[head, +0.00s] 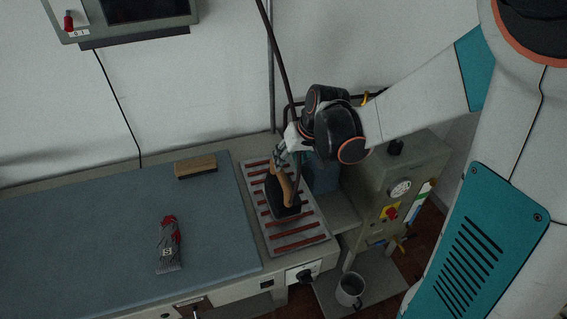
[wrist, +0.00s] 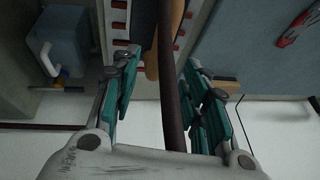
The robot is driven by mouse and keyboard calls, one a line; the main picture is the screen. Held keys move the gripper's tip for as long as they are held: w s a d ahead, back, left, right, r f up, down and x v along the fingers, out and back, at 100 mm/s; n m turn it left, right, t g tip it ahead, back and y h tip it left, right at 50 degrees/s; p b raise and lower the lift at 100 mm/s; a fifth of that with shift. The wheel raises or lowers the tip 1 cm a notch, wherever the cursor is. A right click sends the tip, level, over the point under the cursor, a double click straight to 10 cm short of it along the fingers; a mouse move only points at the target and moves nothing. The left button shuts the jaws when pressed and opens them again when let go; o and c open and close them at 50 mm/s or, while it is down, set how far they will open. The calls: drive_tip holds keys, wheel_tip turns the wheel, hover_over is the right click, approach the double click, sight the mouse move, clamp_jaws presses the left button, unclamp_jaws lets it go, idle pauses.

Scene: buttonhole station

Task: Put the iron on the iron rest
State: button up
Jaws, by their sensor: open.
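The iron (head: 272,196) has a dark body and a wooden handle. It sits on the iron rest (head: 302,233), a pale plate with red-brown strips at the right end of the table. My gripper (head: 284,156) is just above and behind the iron, close to its handle end. In the wrist view my gripper (wrist: 158,62) has its two teal-padded fingers spread apart. The brown hose (wrist: 172,110) passes between them, and part of the wooden handle (wrist: 151,60) shows just beyond. I cannot tell whether a finger touches the iron.
A control cabinet (head: 385,190) stands at right. A mug (head: 349,289) is on a lower shelf. A screen (head: 145,10) hangs on the wall.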

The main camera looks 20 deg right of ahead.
drive_tip(key=s+r+t+h, duration=0.1)
drive_tip(key=s+r, duration=0.5)
drive_tip(key=s, duration=0.4)
drive_tip(key=s+a+r+t+h, duration=0.1)
drive_tip(key=s+r, duration=0.5)
drive_tip(key=s, duration=0.3)
drive_tip(key=shift+s+a+t+p, duration=0.3)
drive_tip(key=shift+s+t, duration=0.1)
